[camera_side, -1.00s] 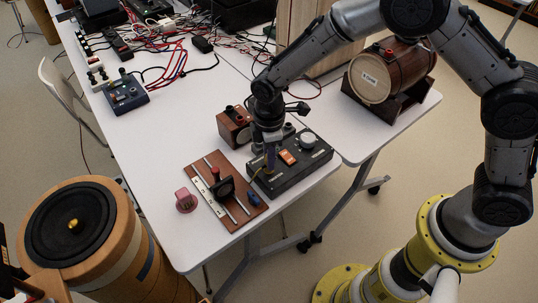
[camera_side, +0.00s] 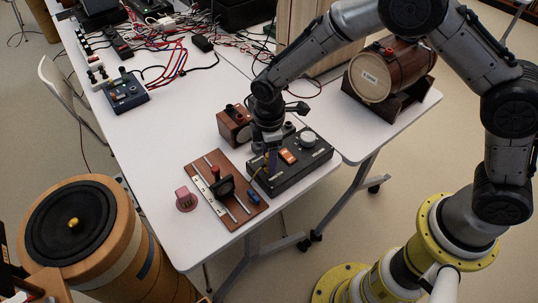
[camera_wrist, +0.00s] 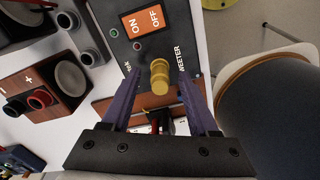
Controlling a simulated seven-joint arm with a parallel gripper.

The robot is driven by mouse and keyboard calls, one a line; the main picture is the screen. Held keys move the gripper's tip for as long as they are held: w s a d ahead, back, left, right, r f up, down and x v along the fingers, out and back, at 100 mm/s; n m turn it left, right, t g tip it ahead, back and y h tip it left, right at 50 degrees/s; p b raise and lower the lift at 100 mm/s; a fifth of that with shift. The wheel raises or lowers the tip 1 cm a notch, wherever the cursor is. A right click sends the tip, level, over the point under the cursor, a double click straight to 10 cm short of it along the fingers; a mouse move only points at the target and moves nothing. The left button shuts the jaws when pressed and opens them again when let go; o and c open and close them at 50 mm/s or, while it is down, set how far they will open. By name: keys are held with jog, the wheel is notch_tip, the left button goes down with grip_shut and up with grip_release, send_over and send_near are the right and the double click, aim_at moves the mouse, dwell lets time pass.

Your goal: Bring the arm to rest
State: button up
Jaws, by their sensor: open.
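My gripper (camera_side: 270,166) is over the left end of a black control box (camera_side: 296,172) on the white table. In the wrist view, its two purple fingers (camera_wrist: 156,88) are apart. A gold-coloured knob or plug (camera_wrist: 159,76) on the box shows between them, with a visible space on each side. The box has an orange ON/OFF switch (camera_wrist: 145,20), which also shows in the side view (camera_side: 288,156). The word TWEETER is partly visible beside the gold piece. I cannot tell from the side view how high the fingertips are above the box.
A brown board with metal rails (camera_side: 238,202) lies left of the box, with a pink piece (camera_side: 186,200) beside it. A small wooden speaker (camera_side: 234,125) stands behind. A wooden barrel (camera_side: 402,72) is at right, a large round speaker (camera_side: 72,222) at lower left. Cables cover the back.

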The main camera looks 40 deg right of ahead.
jog(key=shift+r, duration=0.1)
jog(key=shift+r, duration=3.7)
